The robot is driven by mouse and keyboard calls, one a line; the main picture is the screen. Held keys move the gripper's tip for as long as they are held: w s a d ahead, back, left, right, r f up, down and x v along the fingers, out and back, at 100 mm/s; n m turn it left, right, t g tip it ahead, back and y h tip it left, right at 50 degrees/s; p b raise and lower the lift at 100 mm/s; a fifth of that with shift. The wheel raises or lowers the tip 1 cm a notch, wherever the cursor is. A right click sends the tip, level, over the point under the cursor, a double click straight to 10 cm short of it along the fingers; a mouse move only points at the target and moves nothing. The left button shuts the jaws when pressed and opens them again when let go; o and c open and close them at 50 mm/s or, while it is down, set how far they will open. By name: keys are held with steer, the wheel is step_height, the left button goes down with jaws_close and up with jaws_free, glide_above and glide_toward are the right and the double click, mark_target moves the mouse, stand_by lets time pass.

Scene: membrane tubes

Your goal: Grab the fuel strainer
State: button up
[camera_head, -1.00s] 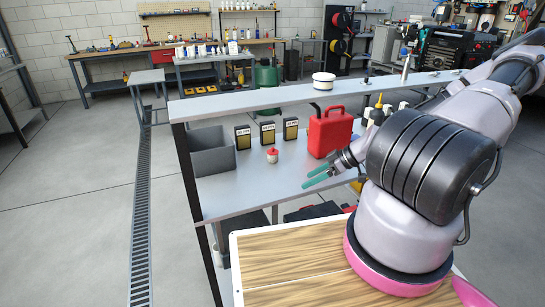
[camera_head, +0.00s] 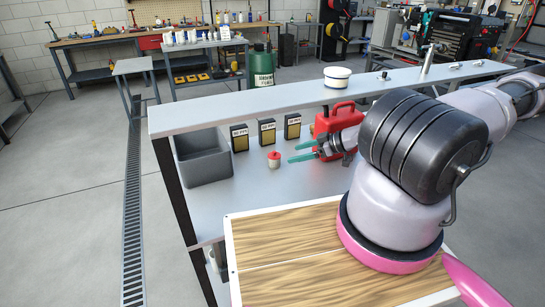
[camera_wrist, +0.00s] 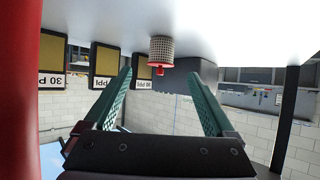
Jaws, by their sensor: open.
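The fuel strainer (camera_head: 274,160) is a small mesh cylinder with a red cap. It stands upright on the grey shelf of the bench, in front of the boxes. In the wrist view, which is upside down, the strainer (camera_wrist: 160,50) shows beyond the gap between the fingers. My gripper (camera_head: 292,153) has green fingers, spread open and empty, just right of the strainer and pointing left at it. In the wrist view the open fingertips (camera_wrist: 159,75) lie either side of the strainer's line, apart from it.
Several black-and-gold boxes (camera_head: 267,133) stand behind the strainer. A grey bin (camera_head: 203,160) is to the left. A red jug (camera_head: 335,117) is close behind my gripper. A raised upper shelf (camera_head: 230,113) runs above the back. The shelf in front of the strainer is clear.

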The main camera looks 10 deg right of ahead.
mark_target(274, 160)
steer(key=x, duration=0.5)
steer(key=shift+f+x, duration=0.2)
steer(key=shift+x, duration=2.5)
steer(key=shift+s, duration=0.15)
steer(key=shift+c, duration=0.3)
jaws_close()
